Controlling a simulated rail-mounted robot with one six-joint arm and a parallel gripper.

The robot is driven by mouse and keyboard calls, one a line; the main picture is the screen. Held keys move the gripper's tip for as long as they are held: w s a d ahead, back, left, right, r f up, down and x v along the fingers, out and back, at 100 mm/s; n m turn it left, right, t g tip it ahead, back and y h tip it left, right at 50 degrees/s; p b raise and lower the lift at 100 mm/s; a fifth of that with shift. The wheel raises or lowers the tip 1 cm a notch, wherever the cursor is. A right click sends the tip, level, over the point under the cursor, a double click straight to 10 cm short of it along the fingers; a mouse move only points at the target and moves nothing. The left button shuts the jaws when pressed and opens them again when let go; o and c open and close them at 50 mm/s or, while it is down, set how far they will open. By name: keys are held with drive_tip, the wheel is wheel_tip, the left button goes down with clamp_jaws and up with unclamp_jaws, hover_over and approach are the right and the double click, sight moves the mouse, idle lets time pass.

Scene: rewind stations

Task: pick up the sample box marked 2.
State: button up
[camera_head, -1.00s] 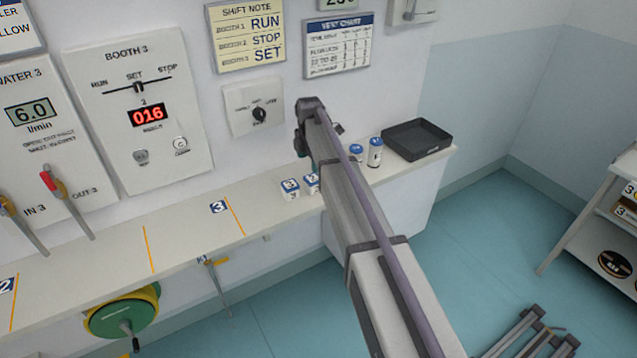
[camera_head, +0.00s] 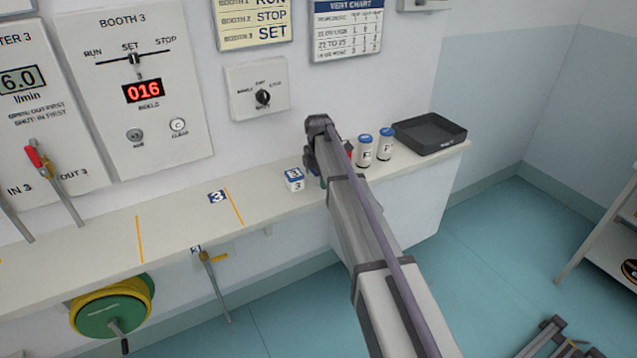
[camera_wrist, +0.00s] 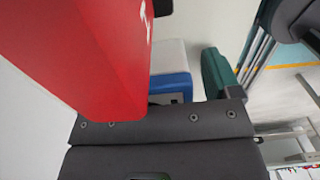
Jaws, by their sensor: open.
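In the wrist view my gripper (camera_wrist: 182,80) is open, with a red finger on the left and a green finger on the right. A white box with a blue band (camera_wrist: 170,58) shows between the fingers. Its number is hidden, and I cannot tell whether either finger touches it. In the head view my arm hides most of the gripper and covers the spot just right of the box marked 3 (camera_head: 294,180), where a second box stood. I cannot read a 2 on any box.
The boxes are on a narrow wall shelf (camera_head: 180,218). Two white bottles with blue caps (camera_head: 385,146) and a black tray (camera_head: 430,134) stand to the right. The shelf left of the box marked 3 is clear. A control dial (camera_head: 262,97) is on the wall above.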

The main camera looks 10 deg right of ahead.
drive_tip(key=shift+r, duration=0.1)
drive_tip(key=c, duration=1)
wheel_tip(320, 180, up, 10)
drive_tip(key=p, duration=1)
drive_tip(key=shift+r, duration=0.15)
drive_tip(key=shift+c, duration=0.2)
